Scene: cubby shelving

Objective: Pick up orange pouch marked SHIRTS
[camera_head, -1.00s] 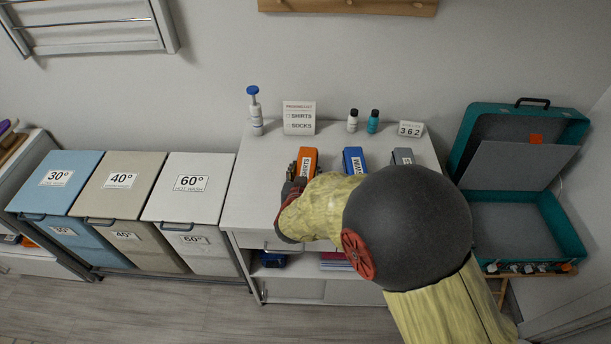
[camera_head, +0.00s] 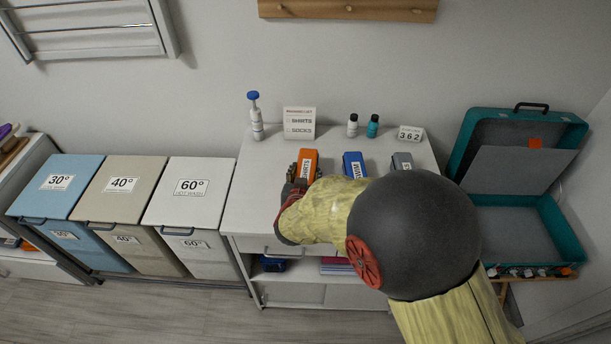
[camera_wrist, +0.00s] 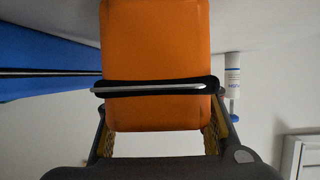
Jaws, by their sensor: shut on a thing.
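The orange pouch (camera_head: 308,160) with a white SHIRTS label stands on the white cabinet top in the head view. It fills the upper middle of the wrist view (camera_wrist: 156,45), with a black band and a pale bar across it. My gripper (camera_wrist: 158,135) is shut on the orange pouch, with a finger along each side of it. In the head view my arm hides most of the gripper and the pouch's near end. I cannot tell whether the pouch touches the cabinet top.
A blue pouch (camera_head: 354,163) and a grey pouch (camera_head: 402,160) stand to the right on the cabinet (camera_head: 252,190). An open teal suitcase (camera_head: 570,235) is at right.

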